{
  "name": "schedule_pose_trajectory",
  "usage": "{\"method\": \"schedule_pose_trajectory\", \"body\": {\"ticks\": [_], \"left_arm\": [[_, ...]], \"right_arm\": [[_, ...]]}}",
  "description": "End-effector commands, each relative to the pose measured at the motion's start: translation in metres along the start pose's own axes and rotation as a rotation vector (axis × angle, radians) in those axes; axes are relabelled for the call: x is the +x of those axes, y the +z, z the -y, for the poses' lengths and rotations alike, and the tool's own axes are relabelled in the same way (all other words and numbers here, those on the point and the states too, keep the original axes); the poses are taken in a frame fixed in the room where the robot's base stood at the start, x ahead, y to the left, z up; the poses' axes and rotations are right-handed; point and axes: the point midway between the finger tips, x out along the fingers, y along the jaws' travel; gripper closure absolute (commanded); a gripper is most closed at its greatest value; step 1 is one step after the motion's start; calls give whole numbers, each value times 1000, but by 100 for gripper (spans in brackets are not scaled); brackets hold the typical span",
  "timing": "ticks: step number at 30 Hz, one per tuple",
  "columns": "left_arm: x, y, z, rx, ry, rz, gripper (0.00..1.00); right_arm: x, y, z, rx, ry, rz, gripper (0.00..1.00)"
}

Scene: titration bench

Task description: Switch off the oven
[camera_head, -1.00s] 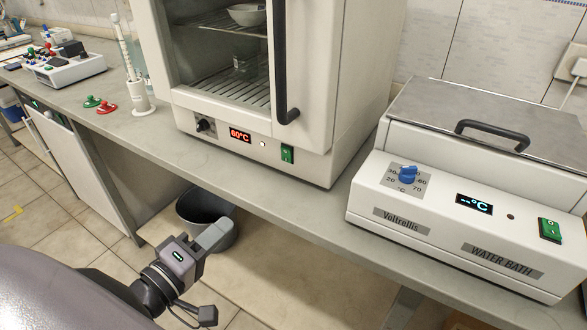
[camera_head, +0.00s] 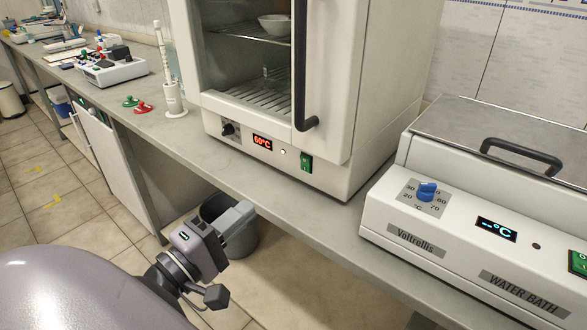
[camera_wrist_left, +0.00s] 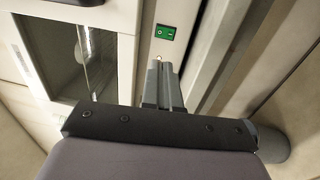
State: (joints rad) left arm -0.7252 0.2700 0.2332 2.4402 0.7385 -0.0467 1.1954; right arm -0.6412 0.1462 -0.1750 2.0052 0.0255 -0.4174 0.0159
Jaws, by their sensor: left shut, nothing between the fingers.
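The oven (camera_head: 345,150) is a white cabinet on the bench with a glass door and a black vertical handle. Its front panel has a dark knob (camera_head: 228,129), a red display (camera_head: 262,142) reading 60°C, a small lamp, and a green rocker switch (camera_head: 306,163). The switch also shows in the left wrist view (camera_wrist_left: 165,32), beyond the fingertips. My left gripper (camera_head: 249,208) is shut and empty, below and in front of the bench edge in the head view. In the left wrist view its fingers (camera_wrist_left: 160,68) point toward the panel, apart from the switch. My right gripper is out of view.
A water bath (camera_head: 440,225) with a blue knob and green switch stands right of the oven. A burette-like white stand (camera_head: 174,100) and red and green clips are to the left. A grey bin (camera_head: 240,243) stands under the bench.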

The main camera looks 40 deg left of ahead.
Motion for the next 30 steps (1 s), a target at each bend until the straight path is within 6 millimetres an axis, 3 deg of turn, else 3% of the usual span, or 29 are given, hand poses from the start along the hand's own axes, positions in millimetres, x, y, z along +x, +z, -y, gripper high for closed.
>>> {"method": "schedule_pose_trajectory", "body": {"ticks": [8, 30], "left_arm": [[24, 0, -2, -1, 4, -2, 100], [118, 0, -1, 0, 2, 0, 100]], "right_arm": [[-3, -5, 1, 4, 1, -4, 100], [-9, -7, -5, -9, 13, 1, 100]]}}
